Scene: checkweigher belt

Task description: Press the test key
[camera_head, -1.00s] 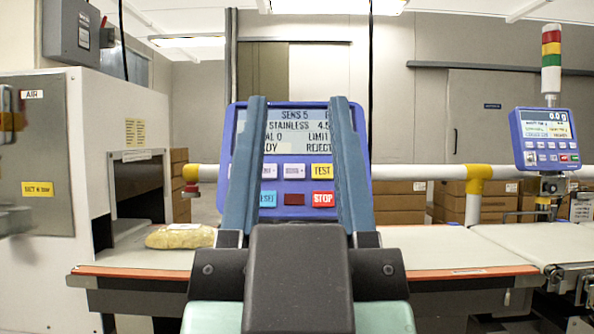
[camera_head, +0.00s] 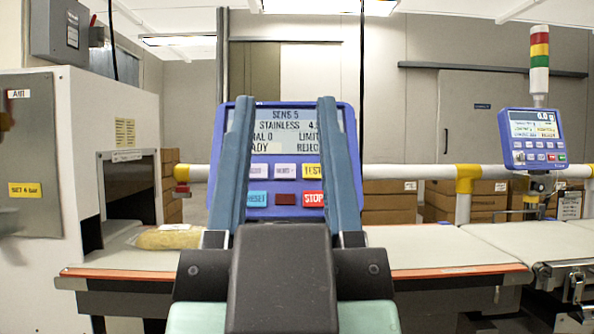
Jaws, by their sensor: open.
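The yellow TEST key (camera_head: 312,171) is at the upper right of the key group on a blue control panel (camera_head: 352,150). My gripper's right finger partly covers the key's right side. A red STOP key (camera_head: 313,198) lies below it, and a blue RESET key (camera_head: 257,198) is at the lower left. The panel's screen (camera_head: 283,130) shows "SENS 5" and "STAINLESS", with its edges hidden by the fingers. My gripper (camera_head: 284,103) is open and empty, its two fingers pointing up in front of the panel. I cannot tell how far the fingertips are from the panel.
A yellowish pack (camera_head: 168,237) lies on the left belt by the tunnel opening (camera_head: 128,190). A second blue display (camera_head: 532,137) stands at right under a signal tower (camera_head: 539,60). A white rail (camera_head: 415,172) crosses behind. The belt (camera_head: 430,245) right of my gripper is clear.

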